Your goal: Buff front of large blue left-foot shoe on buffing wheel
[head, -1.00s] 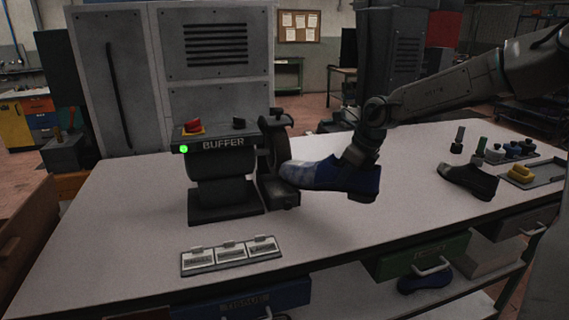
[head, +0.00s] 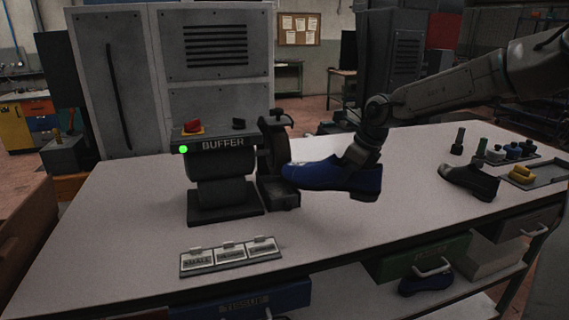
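The blue shoe (head: 330,176) is held level above the bench, toe pointing left and heel right. The buffer (head: 222,172) stands on the bench with a green light (head: 183,149) lit. Its dark buffing wheel (head: 272,150) is on its right side. The shoe's toe is right at the wheel; I cannot tell whether they touch. My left gripper is not in view.
A black shoe (head: 469,181) stands on the bench at right, beside a tray (head: 548,171) with several small items. Small label plates (head: 230,256) lie in front of the buffer. Another blue shoe (head: 425,283) is on the shelf below. The middle front of the bench is clear.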

